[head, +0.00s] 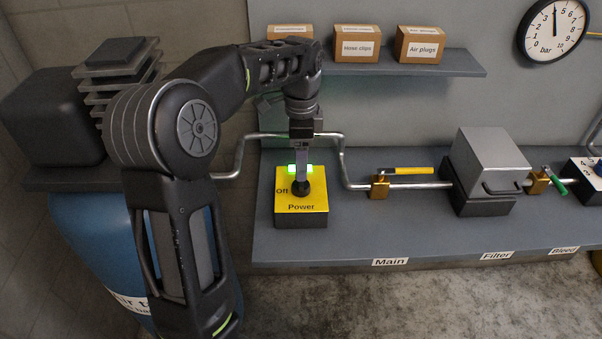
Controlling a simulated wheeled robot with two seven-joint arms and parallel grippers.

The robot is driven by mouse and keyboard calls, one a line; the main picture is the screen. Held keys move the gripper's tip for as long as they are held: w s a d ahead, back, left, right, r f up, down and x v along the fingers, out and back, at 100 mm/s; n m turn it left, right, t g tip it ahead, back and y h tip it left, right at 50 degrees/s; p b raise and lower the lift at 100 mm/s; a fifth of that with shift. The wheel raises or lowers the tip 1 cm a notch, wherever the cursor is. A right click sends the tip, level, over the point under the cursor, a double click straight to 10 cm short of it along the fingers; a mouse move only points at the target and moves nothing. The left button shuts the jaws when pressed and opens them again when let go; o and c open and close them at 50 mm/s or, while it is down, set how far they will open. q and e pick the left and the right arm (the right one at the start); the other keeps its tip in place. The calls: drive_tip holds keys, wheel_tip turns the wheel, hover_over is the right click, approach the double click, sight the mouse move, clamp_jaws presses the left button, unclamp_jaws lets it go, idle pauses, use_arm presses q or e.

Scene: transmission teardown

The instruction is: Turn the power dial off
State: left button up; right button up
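The power dial (300,189) is a black knob on top of a yellow-topped box marked "Power" (301,208). "Off" is printed to the left of the knob. A green light glows at the box's back edge, behind my gripper. My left gripper (302,180) points down from above, with its fingertips at the knob. The fingers show edge-on as one grey strip, so I cannot tell whether they are open or gripping. They partly hide the knob, and its pointing direction is unclear. My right gripper is not in view.
A bent pipe (344,165) runs behind the box to a yellow-handled valve (380,186) marked "Main". A grey filter box (490,165) and a green-handled valve (540,180) stand farther right. A shelf (440,63) with small cartons hangs above.

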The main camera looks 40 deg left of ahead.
sight(301, 185)
use_arm(q)
wheel_tip(301, 185, down, 6)
drive_tip(key=shift+r+p, duration=0.25)
drive_tip(key=shift+p, duration=0.1)
drive_tip(key=c, duration=1.4)
